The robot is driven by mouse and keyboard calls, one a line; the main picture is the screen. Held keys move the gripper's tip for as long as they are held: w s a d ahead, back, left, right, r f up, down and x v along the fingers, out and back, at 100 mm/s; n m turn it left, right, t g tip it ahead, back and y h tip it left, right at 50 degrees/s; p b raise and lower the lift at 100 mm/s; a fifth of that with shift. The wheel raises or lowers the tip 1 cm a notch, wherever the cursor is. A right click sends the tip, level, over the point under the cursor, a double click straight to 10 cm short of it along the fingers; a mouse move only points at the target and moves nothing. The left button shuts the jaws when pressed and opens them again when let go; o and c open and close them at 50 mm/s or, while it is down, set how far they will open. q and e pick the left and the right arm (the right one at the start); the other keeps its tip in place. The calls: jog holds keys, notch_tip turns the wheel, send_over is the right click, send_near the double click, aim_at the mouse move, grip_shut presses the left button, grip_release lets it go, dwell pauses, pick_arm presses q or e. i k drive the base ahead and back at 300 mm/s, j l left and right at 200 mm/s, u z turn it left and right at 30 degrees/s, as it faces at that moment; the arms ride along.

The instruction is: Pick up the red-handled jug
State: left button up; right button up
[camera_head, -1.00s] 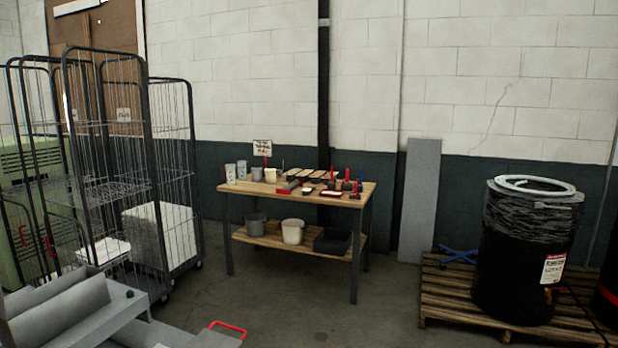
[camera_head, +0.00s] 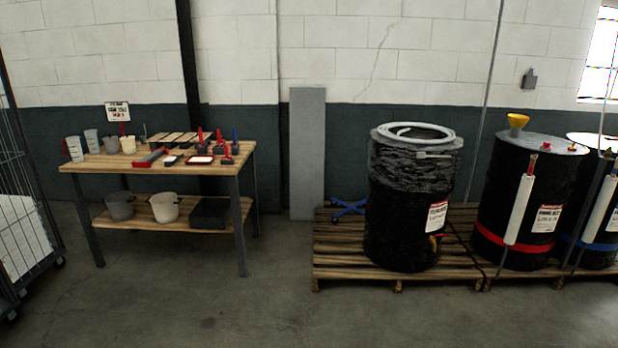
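A pale jug (camera_head: 74,149) with what looks like a red handle on its left side stands on the left end of the wooden workbench top (camera_head: 90,164). It is small in the view. A second pale jug or cup (camera_head: 91,141) stands just behind it to the right, and a grey cup (camera_head: 111,145) and a cream tub (camera_head: 128,145) stand further right. Neither of my grippers is in view, and the bench is some way off across the floor.
Red-handled tools (camera_head: 200,148) and trays crowd the bench's right half; buckets (camera_head: 164,207) sit on its lower shelf. A wire cage (camera_head: 20,220) stands at left. Black drums (camera_head: 405,215) on a pallet (camera_head: 340,255) fill the right. The floor (camera_head: 190,300) before the bench is clear.

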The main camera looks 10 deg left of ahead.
aim_at(73, 142)
jog(key=i+j+u, duration=0.1)
jog(key=i+u, duration=0.25)
jog(key=i, duration=0.2)
jog(key=i+u, duration=0.35)
jog(key=i, duration=0.15)
jog(key=i+l+u, duration=0.3)
jog(key=i, duration=0.2)
jog(key=i+l+u, duration=0.35)
jog(key=i, duration=0.15)
jog(key=i+j+u, duration=0.2)
jog(key=i+u, duration=1)
jog(key=i, duration=0.15)
